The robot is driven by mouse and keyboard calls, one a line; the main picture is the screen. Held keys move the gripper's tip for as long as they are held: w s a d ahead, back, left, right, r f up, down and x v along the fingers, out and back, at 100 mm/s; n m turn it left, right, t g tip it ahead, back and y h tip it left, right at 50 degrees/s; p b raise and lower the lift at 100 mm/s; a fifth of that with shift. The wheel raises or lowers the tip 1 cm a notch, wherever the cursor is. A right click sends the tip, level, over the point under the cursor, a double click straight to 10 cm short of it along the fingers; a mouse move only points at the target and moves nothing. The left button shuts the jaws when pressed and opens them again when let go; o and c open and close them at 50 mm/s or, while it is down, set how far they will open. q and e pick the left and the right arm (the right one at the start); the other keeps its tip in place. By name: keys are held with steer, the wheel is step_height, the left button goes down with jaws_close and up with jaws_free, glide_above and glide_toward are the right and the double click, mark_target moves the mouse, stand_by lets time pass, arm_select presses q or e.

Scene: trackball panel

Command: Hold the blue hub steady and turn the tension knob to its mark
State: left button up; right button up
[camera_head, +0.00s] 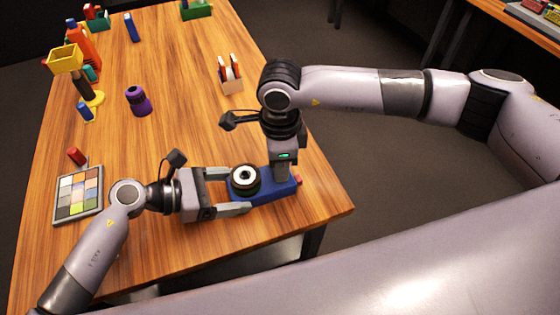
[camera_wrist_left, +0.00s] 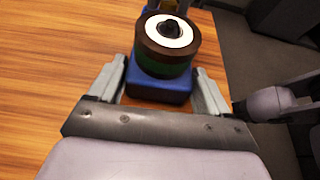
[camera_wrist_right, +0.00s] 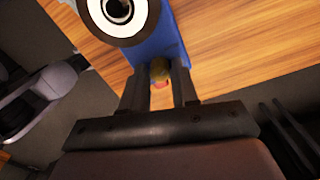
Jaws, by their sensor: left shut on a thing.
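The blue hub (camera_head: 268,194) lies near the table's front right edge and carries a dark round wheel with a white ring (camera_head: 245,175). My left gripper (camera_head: 236,190) is shut on the hub, one finger on each side of it, as the left wrist view also shows the blue body (camera_wrist_left: 158,88) between the fingers. My right gripper (camera_head: 285,178) points down at the hub's right end. In the right wrist view a small brass-coloured knob (camera_wrist_right: 160,70) with a red bit beside it sits between the right fingers, which look open. The mark cannot be made out.
A colour-chart panel (camera_head: 78,196) and a red cylinder (camera_head: 76,156) lie at the left. A purple bottle (camera_head: 138,101), a white-and-red holder (camera_head: 230,82) and a yellow-topped stand (camera_head: 66,59) are further back. The middle of the wooden table (camera_head: 180,75) is clear.

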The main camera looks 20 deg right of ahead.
steer(key=shift+o, duration=0.9)
step_height(320, 180, up, 12)
steer(key=shift+r, duration=0.15)
step_height(320, 180, up, 11)
stand_by(1.2)
